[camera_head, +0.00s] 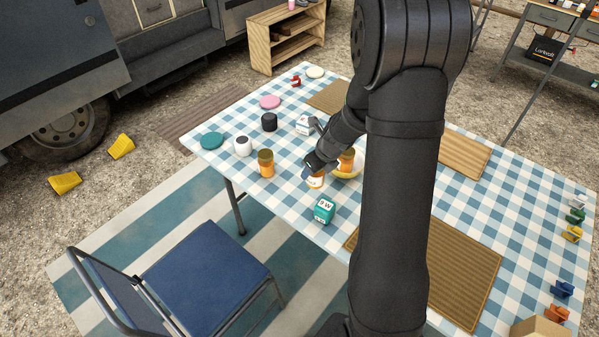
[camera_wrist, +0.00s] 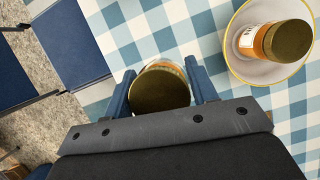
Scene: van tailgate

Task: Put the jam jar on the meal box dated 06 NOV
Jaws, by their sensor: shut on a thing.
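My gripper (camera_head: 313,168) is shut on a jar with orange contents and a pale label (camera_head: 316,182). In the wrist view the jar's dark gold lid (camera_wrist: 160,90) sits between the two blue fingers. I cannot tell whether the jar touches the table. A similar jar (camera_head: 346,160) is in a yellow-rimmed dish (camera_wrist: 233,67), to the right of the gripper. A third orange jar (camera_head: 266,165) stands upright to the left. A teal box with a white marked top (camera_head: 324,210) is in front of the held jar. A white box with red marks (camera_head: 304,125) is behind. No date is readable.
The checked tablecloth (camera_head: 220,139) has a black cup (camera_head: 269,122), a white cup (camera_head: 243,146) and coloured discs at the left end. Brown mats lie on the table. A blue chair (camera_head: 205,270) stands at the front. Open cloth surrounds the teal box.

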